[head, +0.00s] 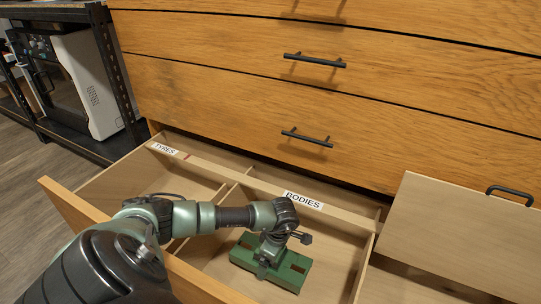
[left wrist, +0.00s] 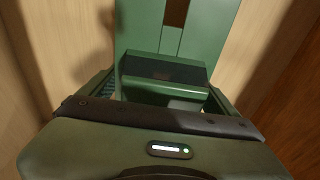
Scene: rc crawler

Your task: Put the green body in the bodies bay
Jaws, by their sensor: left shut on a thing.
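The green body (head: 290,270) is a blocky green piece with brown patches, low inside the bodies bay (head: 330,243), the drawer compartment under the "BODIES" label (head: 304,200). It also shows in the left wrist view (left wrist: 165,70). My left gripper (head: 266,262) reaches down into this bay and is shut on the green body, with a finger on each side of its raised middle part. Whether the body touches the bay floor is hard to tell. My right gripper is not in view.
The drawer is open, with a "TYRES" label (head: 165,149) over the compartment to the left. A thin divider (head: 212,208) separates the two bays. Closed drawer fronts (head: 230,90) stand behind.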

